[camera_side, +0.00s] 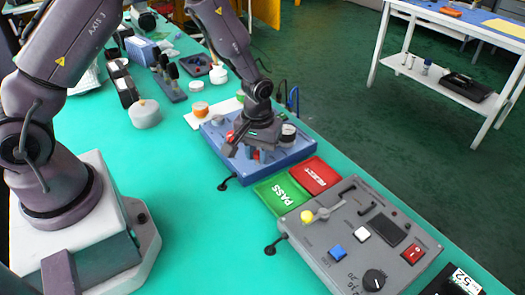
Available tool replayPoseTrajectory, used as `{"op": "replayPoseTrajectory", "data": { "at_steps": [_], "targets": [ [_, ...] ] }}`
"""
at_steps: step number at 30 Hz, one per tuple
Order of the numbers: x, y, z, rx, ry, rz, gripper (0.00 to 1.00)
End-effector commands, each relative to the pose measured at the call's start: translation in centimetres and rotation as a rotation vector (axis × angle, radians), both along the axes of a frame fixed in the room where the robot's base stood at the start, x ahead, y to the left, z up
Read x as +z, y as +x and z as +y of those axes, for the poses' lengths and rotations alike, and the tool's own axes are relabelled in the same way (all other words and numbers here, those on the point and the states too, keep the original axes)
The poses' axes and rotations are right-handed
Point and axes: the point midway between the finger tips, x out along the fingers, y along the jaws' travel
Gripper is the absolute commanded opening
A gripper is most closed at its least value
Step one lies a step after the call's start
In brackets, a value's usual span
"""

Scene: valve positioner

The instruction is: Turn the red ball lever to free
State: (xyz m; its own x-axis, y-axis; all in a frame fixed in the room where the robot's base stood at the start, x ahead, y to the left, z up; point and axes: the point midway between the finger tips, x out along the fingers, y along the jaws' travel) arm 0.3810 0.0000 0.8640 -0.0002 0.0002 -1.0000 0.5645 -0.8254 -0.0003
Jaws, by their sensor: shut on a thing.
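My gripper (250,153) points down over the blue box (290,153) in the middle of the table. Another red part (230,135) shows on the box just left of my gripper.
A green PASS mat (282,192) and a red REJECT mat (315,176) lie in front of the box. A grey panel (345,255) with a yellow ball lever (307,216) is nearer. An orange-topped jar (200,109) stands behind.

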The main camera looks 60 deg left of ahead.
Motion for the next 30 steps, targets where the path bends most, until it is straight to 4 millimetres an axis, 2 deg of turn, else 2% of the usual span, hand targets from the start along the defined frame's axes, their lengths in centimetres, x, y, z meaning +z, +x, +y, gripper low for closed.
{"op": "replayPoseTrajectory", "data": {
  "at_steps": [18, 30],
  "targets": [
    [0.1, -1.4, 2.2, -0.570, 0.000, -0.001, 0.00],
    [0.1, -1.6, 3.2, -0.812, 0.000, -0.001, 0.00]
  ]
}}
